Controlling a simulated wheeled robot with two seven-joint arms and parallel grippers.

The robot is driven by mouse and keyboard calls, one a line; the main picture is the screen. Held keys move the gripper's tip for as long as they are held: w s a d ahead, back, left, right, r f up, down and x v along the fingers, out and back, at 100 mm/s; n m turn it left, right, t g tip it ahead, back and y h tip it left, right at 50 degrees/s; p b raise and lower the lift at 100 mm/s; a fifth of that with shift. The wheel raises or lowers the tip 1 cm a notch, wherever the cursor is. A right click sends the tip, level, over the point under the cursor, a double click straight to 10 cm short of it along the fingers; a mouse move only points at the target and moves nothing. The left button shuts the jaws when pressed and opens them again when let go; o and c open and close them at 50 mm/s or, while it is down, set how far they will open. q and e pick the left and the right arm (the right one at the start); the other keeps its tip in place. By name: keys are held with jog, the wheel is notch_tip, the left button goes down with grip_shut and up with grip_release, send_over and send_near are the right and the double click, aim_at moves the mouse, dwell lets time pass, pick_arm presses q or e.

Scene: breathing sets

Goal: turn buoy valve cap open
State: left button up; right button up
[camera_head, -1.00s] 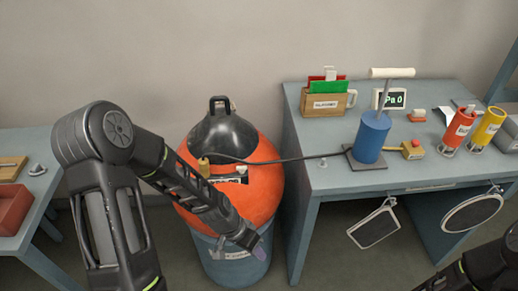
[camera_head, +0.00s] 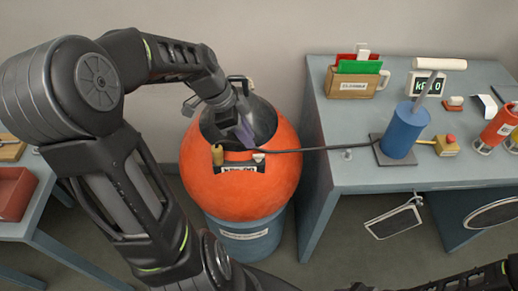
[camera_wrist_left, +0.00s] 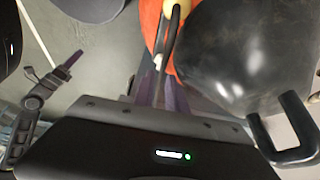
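The orange buoy (camera_head: 240,190) with a black top (camera_head: 262,115) stands upright in a blue drum (camera_head: 240,238). A brass valve piece (camera_head: 217,155) and a small pale cap-like piece (camera_head: 258,158) stand on its front upper side. I cannot tell which is the valve cap. My left gripper (camera_head: 246,134) hangs above them with purple fingertips pointing down, seemingly apart from both. In the left wrist view its fingers (camera_wrist_left: 163,92) are close together, and any gap is unclear. What looks like my right gripper (camera_wrist_left: 68,64) shows far off at the left there.
A thin black hose (camera_head: 310,149) runs from the buoy to a blue pump (camera_head: 404,132) on the right table (camera_head: 345,170). The black handle (camera_wrist_left: 285,130) on the buoy top is close beside my left gripper. Another table (camera_head: 40,215) stands at the left.

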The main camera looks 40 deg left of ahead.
aim_at(259, 155)
pick_arm(q)
jog(key=x, duration=0.7)
jog(key=shift+d+f+p, duration=0.1)
jog(key=shift+f+p, duration=0.05)
jog(key=shift+p, duration=0.2)
jog(key=shift+c, duration=0.5)
grip_shut()
